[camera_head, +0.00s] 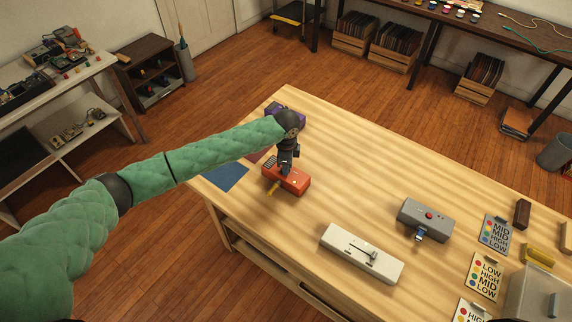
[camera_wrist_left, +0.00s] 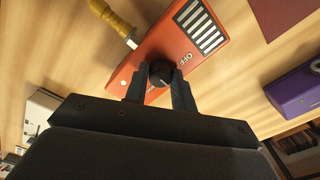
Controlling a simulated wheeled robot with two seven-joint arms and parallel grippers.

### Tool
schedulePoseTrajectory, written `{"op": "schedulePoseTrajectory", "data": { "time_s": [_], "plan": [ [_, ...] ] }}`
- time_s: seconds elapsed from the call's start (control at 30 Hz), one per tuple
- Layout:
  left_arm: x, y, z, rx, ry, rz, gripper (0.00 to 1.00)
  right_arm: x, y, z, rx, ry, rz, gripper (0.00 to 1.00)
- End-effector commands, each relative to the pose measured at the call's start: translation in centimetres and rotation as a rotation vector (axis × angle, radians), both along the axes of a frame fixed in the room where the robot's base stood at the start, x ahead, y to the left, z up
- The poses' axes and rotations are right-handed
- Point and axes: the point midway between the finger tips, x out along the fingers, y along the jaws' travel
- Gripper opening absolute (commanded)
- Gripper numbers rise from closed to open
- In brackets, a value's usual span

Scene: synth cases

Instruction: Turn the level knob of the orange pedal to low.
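The orange pedal (camera_head: 290,181) lies on the wooden table near its left edge. In the left wrist view the pedal (camera_wrist_left: 205,55) shows a striped black-and-white panel and a small "OFF" mark near a dark round knob (camera_wrist_left: 160,72). My left gripper (camera_head: 284,171) is over the pedal from above. In the wrist view its two fingers (camera_wrist_left: 160,84) stand on either side of the knob and appear to touch it. A pale pointer line shows on the knob; which label it faces I cannot tell. My right gripper is in neither view.
A purple pedal (camera_head: 292,115) lies behind my left gripper. A yellow ribbed piece (camera_head: 273,189) meets the orange pedal's near side. A blue sheet (camera_head: 225,176) lies to its left. A white box (camera_head: 362,254), a grey box (camera_head: 425,219) and label cards (camera_head: 484,275) lie rightward. The table's back middle is clear.

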Motion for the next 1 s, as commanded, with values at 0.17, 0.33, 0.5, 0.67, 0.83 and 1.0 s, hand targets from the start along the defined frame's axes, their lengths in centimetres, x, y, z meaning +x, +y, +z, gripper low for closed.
{"op": "schedulePoseTrajectory", "data": {
  "time_s": [0.17, 0.33, 0.5, 0.67, 0.83, 1.0],
  "plan": [
    [0.0, 0.0, 0.0, 0.0, 0.0, 0.0, 0.46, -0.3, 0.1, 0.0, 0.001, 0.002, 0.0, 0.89],
    [0.0, 0.0, 0.0, 0.0, 0.0, 0.001, 0.46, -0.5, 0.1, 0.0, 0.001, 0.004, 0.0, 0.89],
    [0.0, 0.0, 0.6, -0.001, -0.001, 0.0, 0.46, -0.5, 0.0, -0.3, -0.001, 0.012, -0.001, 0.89],
    [0.1, 0.0, 2.4, 0.0, -0.002, 0.0, 0.46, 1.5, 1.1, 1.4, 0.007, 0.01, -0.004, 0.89],
    [0.1, 0.0, 4.9, -0.002, -0.002, -0.001, 0.46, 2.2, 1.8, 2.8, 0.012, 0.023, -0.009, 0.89],
    [0.0, 0.0, 6.8, 0.0, -0.001, 0.0, 0.46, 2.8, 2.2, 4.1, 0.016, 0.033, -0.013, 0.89]
  ]
}}
